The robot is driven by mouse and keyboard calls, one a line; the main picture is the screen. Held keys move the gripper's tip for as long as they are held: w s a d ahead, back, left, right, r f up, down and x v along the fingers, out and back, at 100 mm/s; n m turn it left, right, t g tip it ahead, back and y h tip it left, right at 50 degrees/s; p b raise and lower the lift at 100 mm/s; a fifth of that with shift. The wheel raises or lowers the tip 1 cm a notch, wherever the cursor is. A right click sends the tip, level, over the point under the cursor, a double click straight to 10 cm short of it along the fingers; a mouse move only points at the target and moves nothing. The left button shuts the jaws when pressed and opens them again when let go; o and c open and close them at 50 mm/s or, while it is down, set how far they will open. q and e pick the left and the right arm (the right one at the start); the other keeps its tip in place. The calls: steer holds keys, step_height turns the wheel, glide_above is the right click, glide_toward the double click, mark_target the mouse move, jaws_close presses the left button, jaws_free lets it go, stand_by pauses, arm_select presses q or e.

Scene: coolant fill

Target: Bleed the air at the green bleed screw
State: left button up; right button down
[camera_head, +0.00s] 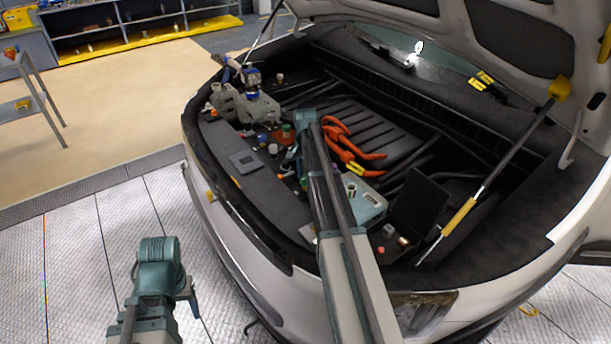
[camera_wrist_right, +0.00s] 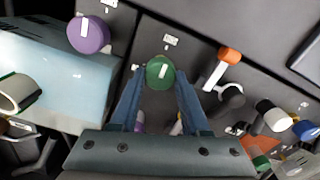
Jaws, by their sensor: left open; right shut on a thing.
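The green bleed screw (camera_wrist_right: 160,72) is a round green knob with a white bar on top, in the middle of the right wrist view. My right gripper (camera_wrist_right: 159,82) is shut on it, with one blue finger at each side of the knob. In the head view the right arm reaches over the engine bay, and its gripper (camera_head: 292,155) is largely hidden by the arm. My left gripper (camera_head: 180,295) is at the lower left, outside the car, empty and open; its fingers are hard to make out.
A purple knob (camera_wrist_right: 89,34) is left of the green one, and an orange-topped lever (camera_wrist_right: 228,56) is right of it. White, black and blue caps lie further right. Orange cables (camera_head: 345,148) run beside my right arm. The raised hood hangs above the bay.

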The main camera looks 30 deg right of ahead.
steer(key=n, duration=0.3)
steer(key=shift+n, duration=0.3)
steer(key=n, duration=0.4)
steer(key=shift+n, duration=0.3)
steer(key=n, duration=0.4)
steer(key=shift+a, duration=0.1)
steer(key=shift+n, duration=2)
steer(key=shift+c, duration=1.9)
jaws_free()
steer(key=shift+r, duration=0.1)
